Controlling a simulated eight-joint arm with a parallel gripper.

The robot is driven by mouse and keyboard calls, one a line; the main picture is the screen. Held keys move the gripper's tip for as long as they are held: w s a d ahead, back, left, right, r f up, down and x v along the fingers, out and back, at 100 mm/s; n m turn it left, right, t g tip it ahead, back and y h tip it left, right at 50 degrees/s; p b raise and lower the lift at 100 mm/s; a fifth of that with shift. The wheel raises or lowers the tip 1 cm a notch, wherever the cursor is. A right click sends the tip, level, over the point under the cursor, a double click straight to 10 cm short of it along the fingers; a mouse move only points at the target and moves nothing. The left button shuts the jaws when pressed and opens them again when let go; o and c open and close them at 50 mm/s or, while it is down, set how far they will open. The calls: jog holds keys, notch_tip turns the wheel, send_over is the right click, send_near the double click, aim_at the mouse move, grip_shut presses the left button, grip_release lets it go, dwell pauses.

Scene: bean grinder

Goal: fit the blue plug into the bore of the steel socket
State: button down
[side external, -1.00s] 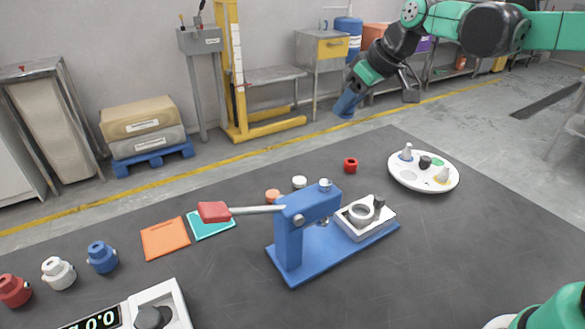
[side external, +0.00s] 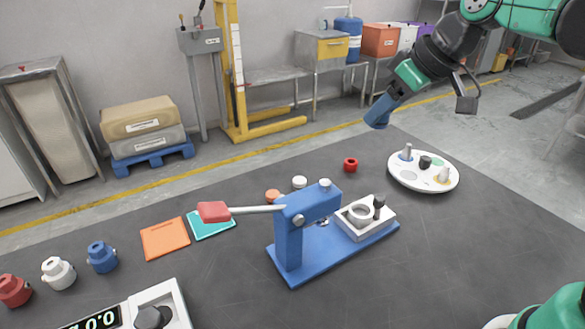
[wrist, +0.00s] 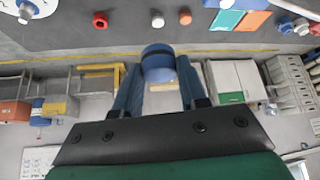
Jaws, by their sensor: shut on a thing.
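My gripper (wrist: 157,88) is shut on the blue plug (wrist: 158,58), a short blue cylinder between its two dark blue fingers in the wrist view. In the side view the plug (side external: 376,119) is at the low end of my tilted gripper (side external: 388,103), in the air above and behind the table's far edge. What seems to be the steel socket, a grey ring (side external: 350,217) with an open bore, sits in a pale block on the blue press base. It is well below and to the left of the plug, apart from it.
The blue press (side external: 290,240) has a lever with a red handle (side external: 213,211). A white round plate (side external: 408,182) with several pegs stands at the back right. A red ring (side external: 350,164) lies near the far edge.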

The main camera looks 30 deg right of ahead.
aim_at(357, 211)
notch_tip(357, 211, down, 18)
jog(key=shift+r, duration=0.1)
dwell(0.6)
jog(key=shift+f, duration=0.55)
jog(key=c, duration=0.8)
grip_release()
jog(key=shift+d, duration=0.1)
jog(key=shift+o, duration=0.2)
jog(key=shift+r, duration=0.75)
jog(key=s+r+m+h, duration=0.1)
jog(key=s+r+m, duration=0.1)
jog(key=s+r, duration=0.3)
jog(key=shift+s+r+m+t+h, duration=0.3)
jog(key=shift+s+r+m+t, duration=0.1)
jog(key=shift+r, duration=1.55)
